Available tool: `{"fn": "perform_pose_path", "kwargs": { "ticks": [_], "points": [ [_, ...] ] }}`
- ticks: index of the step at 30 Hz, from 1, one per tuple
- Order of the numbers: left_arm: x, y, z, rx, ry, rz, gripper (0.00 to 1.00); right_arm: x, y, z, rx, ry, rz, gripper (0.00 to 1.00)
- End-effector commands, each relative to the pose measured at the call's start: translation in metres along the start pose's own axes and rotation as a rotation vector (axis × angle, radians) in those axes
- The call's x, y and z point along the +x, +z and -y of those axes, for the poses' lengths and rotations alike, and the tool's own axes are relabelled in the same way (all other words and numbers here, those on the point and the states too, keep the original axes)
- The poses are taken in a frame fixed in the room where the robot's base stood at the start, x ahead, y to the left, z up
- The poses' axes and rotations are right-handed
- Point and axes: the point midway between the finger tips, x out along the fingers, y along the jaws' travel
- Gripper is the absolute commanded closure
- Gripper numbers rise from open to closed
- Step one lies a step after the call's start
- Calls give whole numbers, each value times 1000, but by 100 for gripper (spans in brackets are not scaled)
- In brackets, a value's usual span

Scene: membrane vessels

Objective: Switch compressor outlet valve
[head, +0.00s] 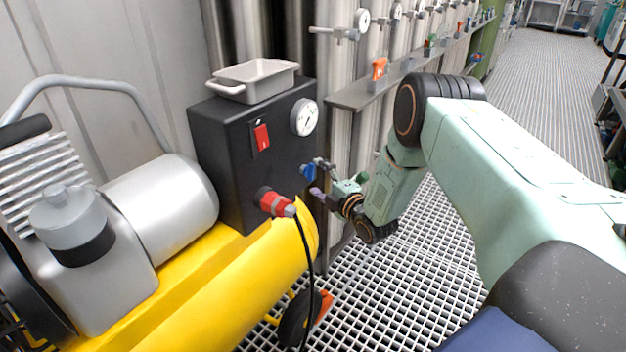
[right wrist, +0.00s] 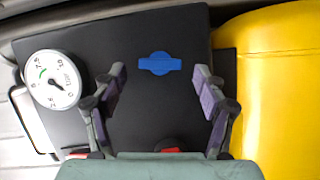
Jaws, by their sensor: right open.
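The blue outlet valve handle (head: 308,172) sits on the side of the black compressor box (head: 232,185), below the round gauge (head: 304,117). In the right wrist view the blue handle (right wrist: 159,64) lies crosswise on the black panel. My right gripper (head: 319,178) is open in front of the handle. In the right wrist view its two fingers (right wrist: 159,80) stand on either side of the handle, apart from it, with nothing between them. How far the fingertips are from the panel I cannot tell. My left gripper is not in view.
A red hose coupling (head: 275,202) with a black hose sits below the valve. The yellow tank (head: 200,300) lies under the box. A red switch (head: 261,137) is on the box and a grey tray (head: 255,80) on top. A shelf (head: 350,95) stands behind.

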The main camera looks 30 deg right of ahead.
Motion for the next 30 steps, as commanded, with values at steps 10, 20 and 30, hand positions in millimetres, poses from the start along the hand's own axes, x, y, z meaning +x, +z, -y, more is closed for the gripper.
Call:
{"fn": "perform_pose_path", "kwargs": {
  "ticks": [10,20,30],
  "points": [
    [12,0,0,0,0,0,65,30,-1,0,1,-1,-3,28],
    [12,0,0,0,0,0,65,29,-1,0,1,-1,-2,39],
    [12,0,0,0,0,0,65,29,-1,0,1,-1,-2,68]
  ]
}}
